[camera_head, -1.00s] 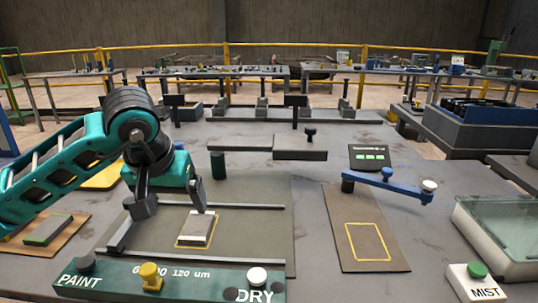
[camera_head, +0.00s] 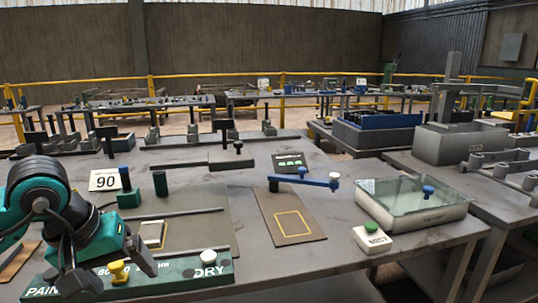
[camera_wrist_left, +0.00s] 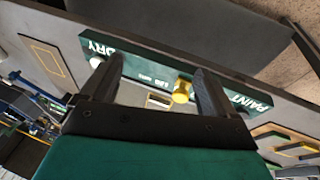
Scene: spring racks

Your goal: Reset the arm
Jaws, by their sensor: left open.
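My left gripper (camera_head: 108,268) is open and empty, low at the left of the head view, in front of the green panel (camera_head: 190,272) marked PAINT and DRY. In the left wrist view its two dark fingers (camera_wrist_left: 157,75) stand apart, with the panel (camera_wrist_left: 140,66) and its yellow knob (camera_wrist_left: 181,92) seen beyond them. A small pale block (camera_head: 152,234) lies in a yellow outline on the grey plate behind the panel, clear of the fingers. My right gripper is not in view.
A blue lever (camera_head: 305,181) stands over the table, behind a brown board (camera_head: 289,216) with an empty yellow outline. A glass-lidded tray (camera_head: 412,205) and a green-button box (camera_head: 371,237) are at the right. A "90" card (camera_head: 104,180) stands at the left.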

